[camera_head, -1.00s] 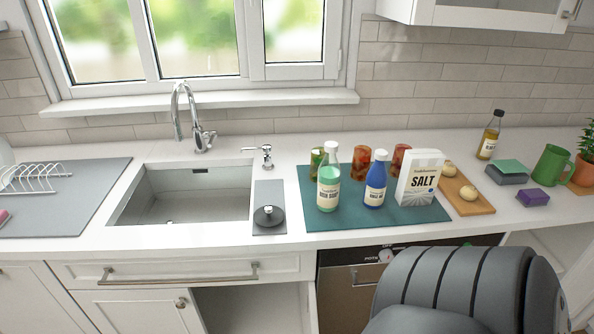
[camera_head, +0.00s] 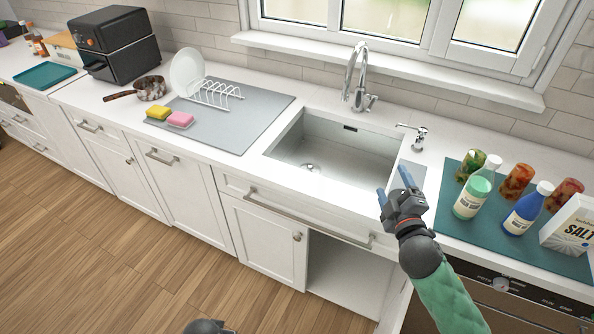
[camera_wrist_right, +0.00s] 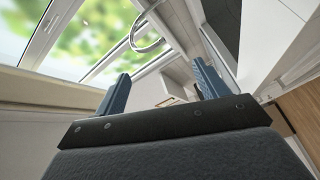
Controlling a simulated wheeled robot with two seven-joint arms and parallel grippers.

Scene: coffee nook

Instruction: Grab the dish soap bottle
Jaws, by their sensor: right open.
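A green bottle (camera_head: 474,190) with a white cap and pale label stands upright on a teal mat (camera_head: 450,223). A similar blue bottle (camera_head: 527,210) stands to its right. Their labels are too small to read, so I cannot tell for certain which holds dish soap. My right gripper (camera_head: 394,186) is open and empty, left of the green bottle and apart from it, near the sink's front right corner. In the right wrist view its two blue fingers (camera_wrist_right: 160,82) are spread with nothing between them.
Patterned cups (camera_head: 517,180) stand behind the bottles, and a salt box (camera_head: 572,228) stands right of them. A soap dispenser (camera_head: 419,139) and faucet (camera_head: 357,75) rise behind the sink (camera_head: 338,152). A grey drying mat (camera_head: 240,125) lies left.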

